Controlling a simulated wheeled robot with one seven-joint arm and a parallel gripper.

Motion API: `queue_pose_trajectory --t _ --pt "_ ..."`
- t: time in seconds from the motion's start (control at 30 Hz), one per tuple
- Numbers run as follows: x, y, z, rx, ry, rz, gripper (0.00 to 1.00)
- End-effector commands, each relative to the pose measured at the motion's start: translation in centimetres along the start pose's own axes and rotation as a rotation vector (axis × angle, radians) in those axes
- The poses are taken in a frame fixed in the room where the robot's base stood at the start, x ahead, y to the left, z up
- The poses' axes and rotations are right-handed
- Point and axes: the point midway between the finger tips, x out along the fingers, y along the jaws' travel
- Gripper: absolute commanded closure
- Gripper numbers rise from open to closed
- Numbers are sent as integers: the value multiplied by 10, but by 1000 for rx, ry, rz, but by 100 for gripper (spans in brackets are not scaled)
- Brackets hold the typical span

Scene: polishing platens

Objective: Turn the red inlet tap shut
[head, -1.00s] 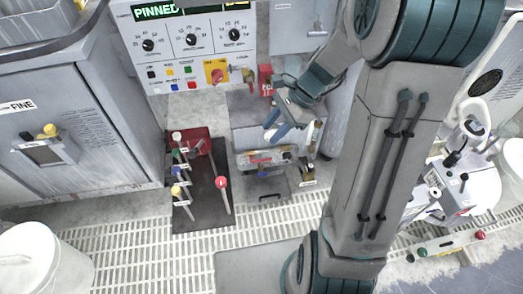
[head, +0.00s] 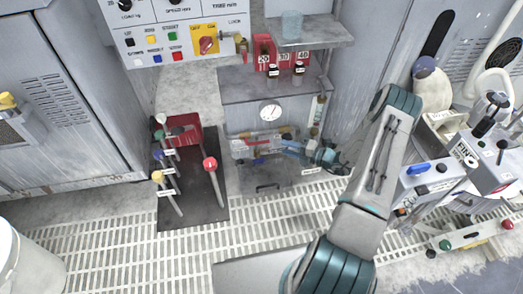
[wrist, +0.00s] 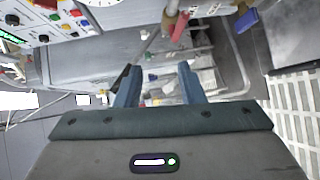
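The red inlet tap (head: 251,143) is a small red handle on the pipework of the wall unit in the head view. In the wrist view the red tap (wrist: 180,26) is at the top, beside a brass-coloured pipe fitting, its handle slanting close to the pipe's line. My gripper (head: 286,146) is at the right part of the pipework, with its blue fingers pointing left. In the wrist view my gripper (wrist: 156,77) is open, with the fingers apart and no tap between them. The red handle is beyond the fingertips, not visibly touched. Its exact gap is unclear.
A blue-handled tap (wrist: 247,20) is to the right in the wrist view. A round gauge (head: 270,111) is above the pipework. A shelf (head: 275,88) with small bottles and red number boxes is above. A lever stand (head: 195,205) is at left.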

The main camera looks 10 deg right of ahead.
Motion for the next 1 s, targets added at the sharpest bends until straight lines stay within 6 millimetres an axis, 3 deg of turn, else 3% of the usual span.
queue_pose_trajectory --t 0.03,0.1,0.23,0.37,0.8,1.0 --pt "0 -20 3 51 -31 13 65" --pt "-2 -32 7 100 -61 24 65" --pt "0 -41 10 141 -86 35 65" --pt "13 -41 11 144 -86 36 65" --pt "102 -40 18 139 -83 35 65" --pt "127 -38 21 139 -85 34 65"
